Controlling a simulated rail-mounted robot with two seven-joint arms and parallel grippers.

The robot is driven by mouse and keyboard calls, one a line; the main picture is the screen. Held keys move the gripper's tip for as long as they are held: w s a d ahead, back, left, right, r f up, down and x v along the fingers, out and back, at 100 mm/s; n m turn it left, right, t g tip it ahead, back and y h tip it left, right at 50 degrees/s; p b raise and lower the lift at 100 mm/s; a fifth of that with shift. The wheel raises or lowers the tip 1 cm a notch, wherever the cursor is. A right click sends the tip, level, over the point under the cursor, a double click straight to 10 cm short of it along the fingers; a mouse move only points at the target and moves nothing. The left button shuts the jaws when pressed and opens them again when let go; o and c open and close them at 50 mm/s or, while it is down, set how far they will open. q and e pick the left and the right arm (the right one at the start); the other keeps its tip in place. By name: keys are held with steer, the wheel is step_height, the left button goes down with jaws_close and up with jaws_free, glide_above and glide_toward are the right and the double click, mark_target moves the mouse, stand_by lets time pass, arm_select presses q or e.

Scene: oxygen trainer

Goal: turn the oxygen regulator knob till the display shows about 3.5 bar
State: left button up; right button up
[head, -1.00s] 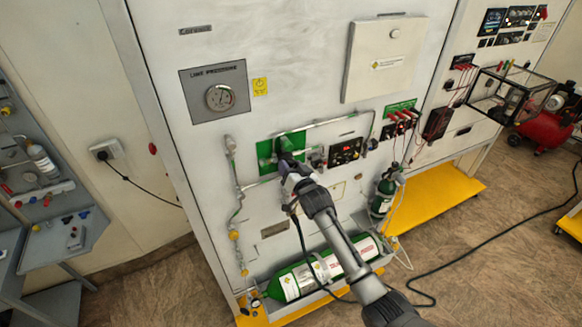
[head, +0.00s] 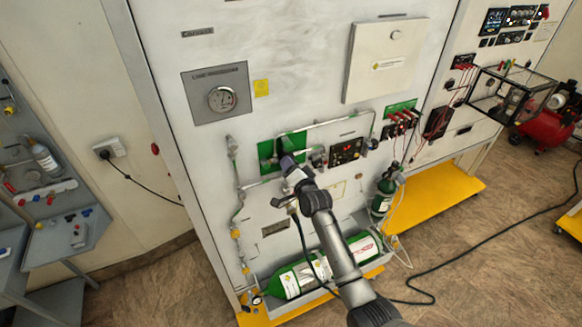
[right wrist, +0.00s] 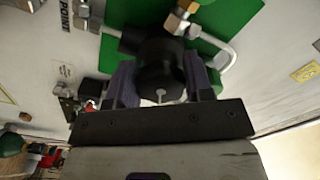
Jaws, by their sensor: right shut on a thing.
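The regulator knob (right wrist: 160,70) is a dark round knob with a light pin at its centre, in front of a green plate (right wrist: 213,52). In the right wrist view it sits between the two fingers of my right gripper (right wrist: 161,84), which is shut on it. In the head view my right gripper (head: 288,160) is at the green plate (head: 266,150), and it and the arm hide most of the knob. A black panel with a small red display (head: 346,152) is just right of it; its digits are too small to read. My left gripper is not in view.
Pipes (head: 237,200) run beside the green plate. A round line pressure gauge (head: 222,99) is above left. A green cylinder (head: 290,281) lies below, and a smaller one (head: 383,195) stands to the right. Red cables (head: 404,124) hang farther right.

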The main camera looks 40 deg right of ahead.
stand_by(0.4)
steer(key=o, duration=0.9)
steer(key=shift+b+v, duration=1.2)
steer(key=shift+v, duration=5.75)
steer(key=shift+w, duration=0.1)
